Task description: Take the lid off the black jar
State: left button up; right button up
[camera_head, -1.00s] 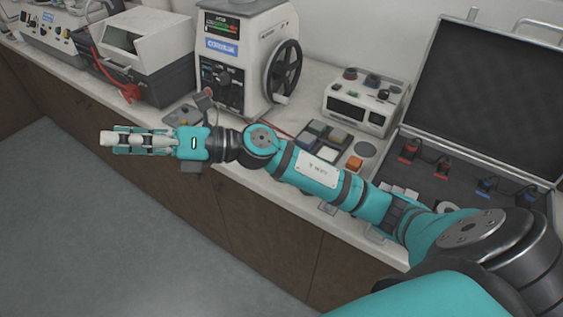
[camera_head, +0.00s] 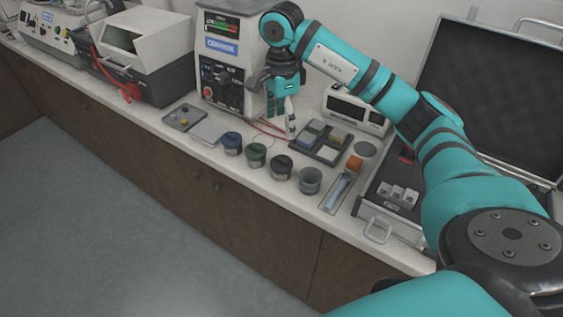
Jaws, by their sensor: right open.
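The black jar (camera_head: 281,168) stands upright on the white counter, with a dark lid on top. It is in a row with a blue jar (camera_head: 232,144), a green jar (camera_head: 256,156) and a grey jar (camera_head: 310,180) at the right end. My right gripper (camera_head: 281,128) is open and empty, pointing down. In the picture it shows above and behind the black jar, apart from it. My left gripper is not in view.
A divided tray of blocks (camera_head: 316,155) is just right of my right gripper, and the press machine (camera_head: 222,70) is behind left. A small tray (camera_head: 181,118) lies left of the jars. An open case (camera_head: 487,85) stands at right. The counter's front edge runs close to the jars.

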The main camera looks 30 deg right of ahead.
jog(key=p, duration=0.2)
send_over(281, 159)
notch_tip(281, 159, down, 8)
jog(key=shift+d+r, duration=0.15)
notch_tip(281, 159, down, 4)
jog(key=shift+f+p, duration=0.1)
jog(key=shift+p, duration=0.7)
jog(key=shift+f, duration=0.5)
jog(key=c, duration=0.6)
